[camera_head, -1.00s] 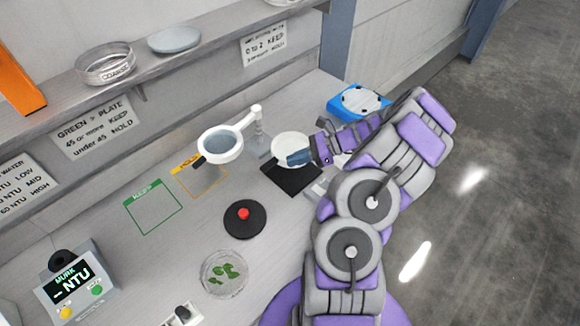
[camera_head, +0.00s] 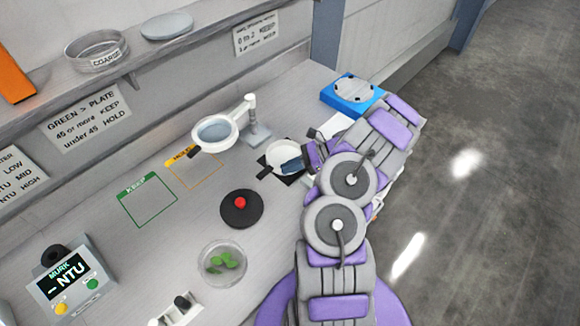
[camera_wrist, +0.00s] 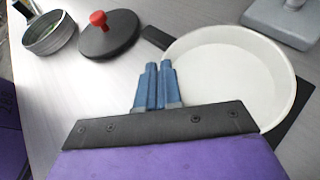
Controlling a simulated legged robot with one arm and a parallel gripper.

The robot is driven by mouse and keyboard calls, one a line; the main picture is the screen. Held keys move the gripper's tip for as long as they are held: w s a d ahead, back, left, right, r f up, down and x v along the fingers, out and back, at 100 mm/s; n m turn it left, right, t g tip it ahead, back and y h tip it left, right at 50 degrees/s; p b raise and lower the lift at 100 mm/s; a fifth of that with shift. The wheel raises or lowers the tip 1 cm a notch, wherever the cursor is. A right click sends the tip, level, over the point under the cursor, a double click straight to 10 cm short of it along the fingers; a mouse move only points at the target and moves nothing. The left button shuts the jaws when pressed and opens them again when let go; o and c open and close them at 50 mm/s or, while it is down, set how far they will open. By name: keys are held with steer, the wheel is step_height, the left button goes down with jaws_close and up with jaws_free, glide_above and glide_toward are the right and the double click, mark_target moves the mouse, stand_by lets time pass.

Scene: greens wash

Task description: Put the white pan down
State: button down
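The white pan (camera_head: 283,152) is a shallow round dish with a short black handle, on the right part of the bench. It lies over a black square mat (camera_head: 292,179), whose corner also shows beside it in the wrist view. The pan (camera_wrist: 232,75) looks level there; whether its base touches the mat cannot be made out. My gripper (camera_wrist: 158,68) has its blue fingers together at the pan's near-left rim, beside the handle, and appears shut on the rim. The exact contact is partly hidden by the fingers.
A ring magnifier on a stand (camera_head: 216,133) is left of the pan. A black disc with a red knob (camera_head: 240,203) and a dish of greens (camera_head: 222,262) are nearer. A blue device (camera_head: 352,92) stands behind. The green KEEP outline (camera_head: 148,200) is empty.

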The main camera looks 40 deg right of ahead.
steer(key=shift+d+f, duration=0.1)
steer(key=shift+f, duration=0.1)
steer(key=c, duration=1.3)
jaws_free()
steer(key=shift+s+d, duration=0.1)
steer(key=shift+d, duration=0.4)
steer(key=shift+f, duration=0.1)
steer(key=shift+a, duration=0.1)
